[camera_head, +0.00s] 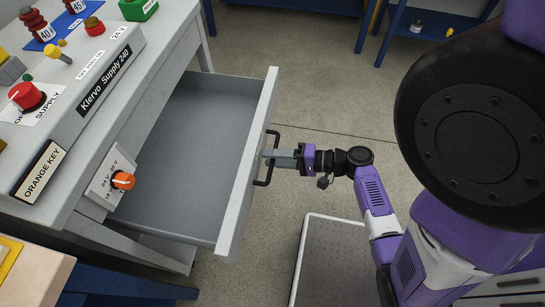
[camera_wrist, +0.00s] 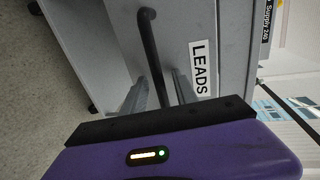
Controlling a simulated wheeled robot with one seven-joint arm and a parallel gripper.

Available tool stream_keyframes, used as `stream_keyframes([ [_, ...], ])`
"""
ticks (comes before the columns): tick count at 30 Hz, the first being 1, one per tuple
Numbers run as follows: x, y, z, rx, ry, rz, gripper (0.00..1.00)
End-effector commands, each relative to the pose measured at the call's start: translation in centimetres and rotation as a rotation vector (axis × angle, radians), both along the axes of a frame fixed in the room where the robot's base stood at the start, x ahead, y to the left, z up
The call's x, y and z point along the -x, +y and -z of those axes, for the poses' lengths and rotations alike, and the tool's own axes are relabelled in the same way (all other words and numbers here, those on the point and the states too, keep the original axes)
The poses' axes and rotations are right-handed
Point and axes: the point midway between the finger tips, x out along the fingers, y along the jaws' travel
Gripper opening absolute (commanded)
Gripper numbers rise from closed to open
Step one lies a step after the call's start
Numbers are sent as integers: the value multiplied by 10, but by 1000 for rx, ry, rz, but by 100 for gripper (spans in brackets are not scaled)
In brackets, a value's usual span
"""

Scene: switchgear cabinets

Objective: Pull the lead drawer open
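The lead drawer (camera_head: 247,170) is a grey drawer in the workbench, pulled well out, and its inside looks empty. In the wrist view its front (camera_wrist: 188,22) carries a label reading LEADS (camera_wrist: 201,68). A black bar handle (camera_head: 270,160) is on the front; it also shows in the wrist view (camera_wrist: 149,40). My gripper (camera_head: 272,157) is at the middle of the handle, its grey fingers (camera_wrist: 157,88) on either side of the bar. They look closed around it, though the contact is partly hidden.
The bench top (camera_head: 130,68) holds a Klervo Supply 240 panel (camera_head: 105,78) with a red knob (camera_head: 27,95). An orange knob (camera_head: 123,180) sits on the bench front, left of the drawer. Open floor (camera_head: 330,90) lies beyond the drawer.

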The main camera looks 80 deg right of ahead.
Motion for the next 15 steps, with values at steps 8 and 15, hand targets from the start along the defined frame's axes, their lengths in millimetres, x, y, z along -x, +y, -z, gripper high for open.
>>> stream_keyframes([
  [8,1,0,0,0,0,0,34],
  [15,30,-1,-6,-1,2,1,34],
])
